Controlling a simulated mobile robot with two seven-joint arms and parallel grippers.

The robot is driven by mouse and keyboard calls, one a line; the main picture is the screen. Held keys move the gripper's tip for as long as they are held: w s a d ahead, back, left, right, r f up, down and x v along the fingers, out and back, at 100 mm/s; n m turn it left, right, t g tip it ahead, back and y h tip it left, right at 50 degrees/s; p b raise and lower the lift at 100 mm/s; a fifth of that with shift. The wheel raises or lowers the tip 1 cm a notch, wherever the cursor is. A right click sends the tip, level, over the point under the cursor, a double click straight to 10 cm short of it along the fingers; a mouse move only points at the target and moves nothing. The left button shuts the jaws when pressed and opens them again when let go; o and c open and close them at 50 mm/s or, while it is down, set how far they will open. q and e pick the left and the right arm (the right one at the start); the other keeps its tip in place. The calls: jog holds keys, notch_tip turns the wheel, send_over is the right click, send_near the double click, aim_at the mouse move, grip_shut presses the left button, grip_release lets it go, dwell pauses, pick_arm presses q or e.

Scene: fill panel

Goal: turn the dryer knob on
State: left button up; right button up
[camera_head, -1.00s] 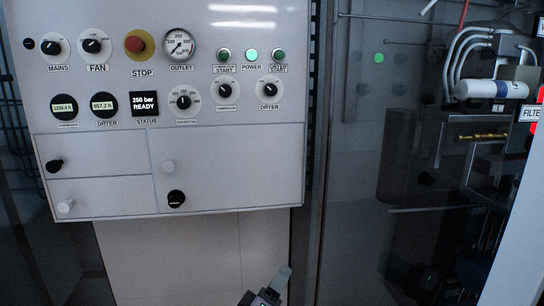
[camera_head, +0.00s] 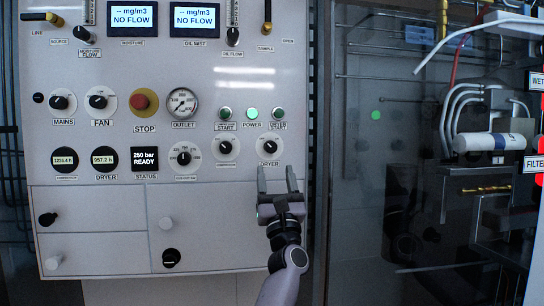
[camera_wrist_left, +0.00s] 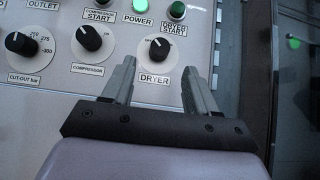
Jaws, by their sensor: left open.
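The dryer knob (camera_head: 269,146) is a black knob on a white round dial at the right of the panel's lower knob row, with the label DRYER below it. In the left wrist view the dryer knob (camera_wrist_left: 158,49) shows above and between the two fingers. Its pointer tilts up and to the left. My left gripper (camera_head: 278,172) is open and empty, just below the knob with its fingers pointing up at it. In the left wrist view the left gripper (camera_wrist_left: 157,78) has its fingers spread on either side of the DRYER label. I see no contact with the knob. My right gripper is not in view.
The compressor knob (camera_head: 225,147) is close on the left. The green dryer start button (camera_head: 278,113) is just above. A red stop button (camera_head: 140,102) and the outlet gauge (camera_head: 183,102) are further left. A glass-fronted cabinet (camera_head: 400,200) with pipes stands at the right.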

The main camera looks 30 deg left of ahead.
aim_at(271, 150)
pick_arm(q)
jog(key=shift+p+x, duration=1.1)
jog(key=shift+x, duration=2.35)
jog(key=c, duration=1.1)
